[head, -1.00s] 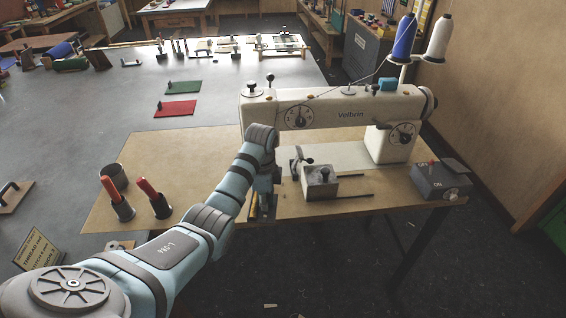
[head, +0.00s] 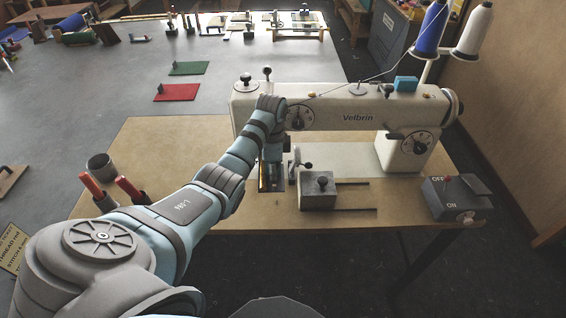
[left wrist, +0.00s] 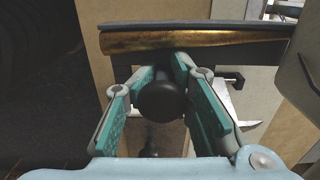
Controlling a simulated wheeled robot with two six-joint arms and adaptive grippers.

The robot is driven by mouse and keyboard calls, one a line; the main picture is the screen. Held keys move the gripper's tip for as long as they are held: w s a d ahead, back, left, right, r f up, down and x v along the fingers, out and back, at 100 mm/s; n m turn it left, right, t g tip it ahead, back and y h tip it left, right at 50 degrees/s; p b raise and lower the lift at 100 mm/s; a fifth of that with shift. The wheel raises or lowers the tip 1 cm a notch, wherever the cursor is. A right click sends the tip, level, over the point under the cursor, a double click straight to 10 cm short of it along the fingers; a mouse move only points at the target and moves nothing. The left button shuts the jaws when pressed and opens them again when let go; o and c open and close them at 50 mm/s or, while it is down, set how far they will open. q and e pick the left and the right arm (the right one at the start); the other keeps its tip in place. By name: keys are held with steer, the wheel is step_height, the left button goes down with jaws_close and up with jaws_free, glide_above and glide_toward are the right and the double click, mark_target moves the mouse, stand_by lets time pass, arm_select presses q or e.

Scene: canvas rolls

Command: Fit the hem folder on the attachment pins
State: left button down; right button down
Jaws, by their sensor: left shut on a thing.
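My left gripper (head: 271,180) is at the left end of the white sewing machine (head: 340,110), low over the brown table. In the left wrist view its fingers (left wrist: 160,85) are shut on a round black knob (left wrist: 160,100). The knob belongs to the hem folder, a dark plate with a long brass scroll (left wrist: 190,39) lying across the view beyond the fingers. In the head view the folder is mostly hidden by the gripper. I cannot make out the attachment pins, nor whether the folder touches them. My right gripper is not in view.
A grey block with a black knob (head: 318,192) stands close right of the gripper, with two rods. A switch box (head: 455,198) is at the table's right. A cup (head: 101,167) and red-handled tools (head: 130,188) stand left. The brown table (head: 160,150) is clear behind my arm.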

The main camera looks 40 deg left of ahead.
arm_select(q)
steer(key=shift+w+d+r, duration=0.1)
steer(key=shift+r, duration=0.05)
steer(key=shift+d, duration=0.15)
steer(key=shift+d+f, duration=0.15)
steer(key=shift+f, duration=0.25)
step_height(320, 180, down, 4)
steer(key=b, duration=0.3)
steer(key=shift+f, duration=0.25)
steer(key=shift+f+b, duration=0.35)
steer(key=shift+b, duration=0.3)
steer(key=shift+r, duration=0.1)
steer(key=shift+r+p, duration=0.1)
steer(key=shift+p, duration=0.3)
